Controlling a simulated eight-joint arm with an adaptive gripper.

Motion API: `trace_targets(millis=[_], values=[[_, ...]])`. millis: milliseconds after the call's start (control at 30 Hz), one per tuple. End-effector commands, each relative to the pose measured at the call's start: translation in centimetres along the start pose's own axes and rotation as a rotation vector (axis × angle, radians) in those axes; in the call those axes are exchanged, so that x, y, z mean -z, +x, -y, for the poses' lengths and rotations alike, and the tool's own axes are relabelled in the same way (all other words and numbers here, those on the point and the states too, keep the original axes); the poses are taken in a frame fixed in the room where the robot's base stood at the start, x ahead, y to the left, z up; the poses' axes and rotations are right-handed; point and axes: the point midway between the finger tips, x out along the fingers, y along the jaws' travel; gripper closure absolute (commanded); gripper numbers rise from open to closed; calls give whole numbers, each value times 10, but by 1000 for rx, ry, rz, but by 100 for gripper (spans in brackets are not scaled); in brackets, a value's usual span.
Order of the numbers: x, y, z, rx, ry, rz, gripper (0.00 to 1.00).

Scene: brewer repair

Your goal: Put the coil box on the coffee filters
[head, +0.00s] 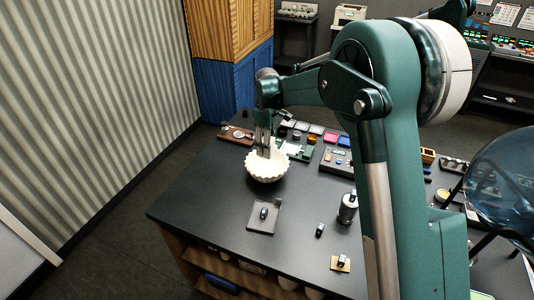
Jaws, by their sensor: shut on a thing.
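The coffee filters (268,171) are a white fluted bowl-shaped stack on the dark worktop, near its far left part. My gripper (264,150) points down at the back rim of the filters, its fingertips over or just inside their opening. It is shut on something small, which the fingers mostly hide. I cannot make out for sure whether this is the coil box, and I cannot tell whether it touches the filters. No other thing in view is clearly the coil box.
A shallow grey tray (277,226) with a small dark part lies in front on the worktop (200,205). A metal canister (347,210) stands to the right. A green board (305,156) and several coloured parts lie behind the filters. The worktop's left front is clear.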

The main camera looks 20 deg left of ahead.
Motion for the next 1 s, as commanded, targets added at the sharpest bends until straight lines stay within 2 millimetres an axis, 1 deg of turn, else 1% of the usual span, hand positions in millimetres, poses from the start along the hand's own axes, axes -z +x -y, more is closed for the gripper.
trace_targets(millis=[267, 367, 533, 633, 1000], values=[[0, 2, 0, 0, 0, 0, 78], [0, 10, 0, 0, 0, 0, 78], [0, 28, 0, 0, 0, 0, 78], [0, 35, 0, 0, 0, 0, 78], [0, 38, 0, 0, 0, 0, 78]])
